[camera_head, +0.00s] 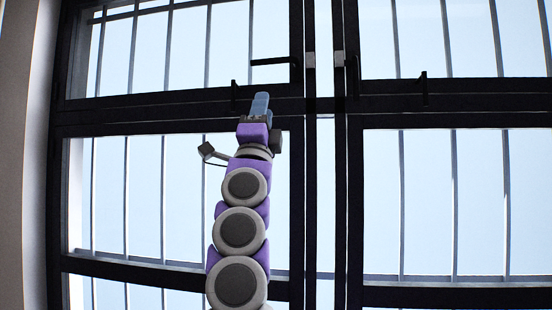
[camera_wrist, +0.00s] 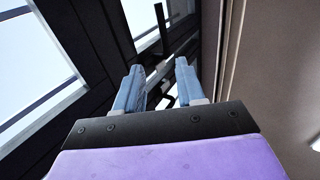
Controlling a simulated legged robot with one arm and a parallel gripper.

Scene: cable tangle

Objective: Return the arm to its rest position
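My arm rises up the middle of the head view, with my gripper (camera_head: 260,104) at its top end in front of the dark frame of a barred window. In the wrist view my gripper (camera_wrist: 159,88) shows two blue fingers standing apart. I see nothing held between them; dark window hardware shows through the gap.
A large dark-framed window (camera_head: 325,105) with bars and black handles (camera_head: 423,88) fills the head view behind my arm. A pale wall (camera_head: 34,150) stands at the left edge. I cannot tell how far my gripper is from the window.

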